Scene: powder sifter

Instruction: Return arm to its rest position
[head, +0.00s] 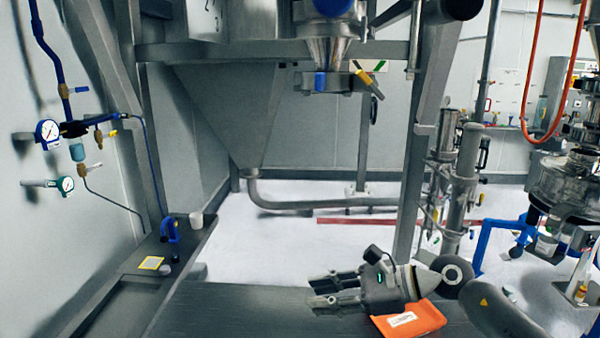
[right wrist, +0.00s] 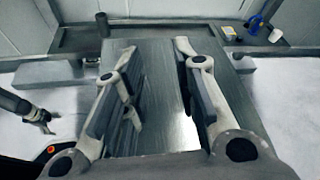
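My right gripper (head: 316,293) is low over the dark table in the head view, pointing left. Its two fingers are apart with nothing between them. The right wrist view shows the same open fingers (right wrist: 158,95) with bare dark tabletop between them. My left gripper is out of the head view. A dark gripper, which looks like my left one (right wrist: 44,120), shows small at the left edge of the right wrist view; its finger opening is too small to judge.
An orange packet (head: 424,322) lies on the dark table (head: 240,310) below and behind my right gripper. A side bench (head: 120,295) at left bears a white cup (head: 196,220) and a blue item (head: 171,230). A steel frame post (head: 408,190) and hopper (head: 235,115) stand beyond.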

